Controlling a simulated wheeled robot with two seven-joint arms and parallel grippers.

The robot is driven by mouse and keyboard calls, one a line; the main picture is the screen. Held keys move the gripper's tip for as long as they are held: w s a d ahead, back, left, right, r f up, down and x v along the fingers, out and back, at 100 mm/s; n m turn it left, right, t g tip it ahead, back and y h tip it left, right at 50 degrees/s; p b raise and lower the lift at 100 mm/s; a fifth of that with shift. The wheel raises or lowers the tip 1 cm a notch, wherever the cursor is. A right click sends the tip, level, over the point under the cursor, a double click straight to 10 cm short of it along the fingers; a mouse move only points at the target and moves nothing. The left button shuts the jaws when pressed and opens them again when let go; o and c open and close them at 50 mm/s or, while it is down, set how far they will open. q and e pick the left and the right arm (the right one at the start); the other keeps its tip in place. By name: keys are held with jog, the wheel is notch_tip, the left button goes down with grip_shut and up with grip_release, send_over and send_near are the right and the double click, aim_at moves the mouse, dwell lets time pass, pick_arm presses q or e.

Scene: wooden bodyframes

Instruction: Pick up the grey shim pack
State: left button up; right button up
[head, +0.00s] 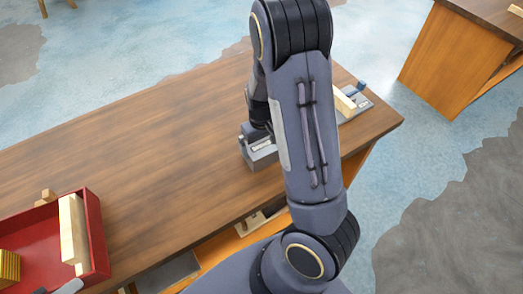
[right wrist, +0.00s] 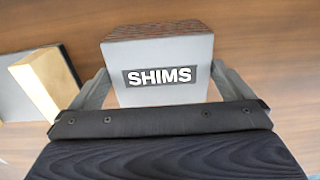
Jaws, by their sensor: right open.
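The grey shim pack (right wrist: 160,68) is a box with a dark label reading "SHIMS". In the right wrist view it stands between the two fingers of my right gripper (right wrist: 165,85). The fingers are open, one on each side of the box; I cannot tell whether either touches it. In the head view my right gripper (head: 260,146) is low over the wooden table, partly hidden by my own right arm, and the pack cannot be clearly told apart from it. My left gripper is not in view.
A red tray (head: 98,238) with wooden pieces stands on the table (head: 150,130) at the lower left. A pale wood block (head: 345,103) on a grey base is near the table's right end. It also shows in the right wrist view (right wrist: 38,85). The table's middle left is clear.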

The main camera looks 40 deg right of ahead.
aim_at(261, 146)
notch_tip(261, 146, down, 4)
jog(key=shift+r, duration=0.25)
jog(key=c, duration=0.8)
jog(key=shift+r, duration=0.15)
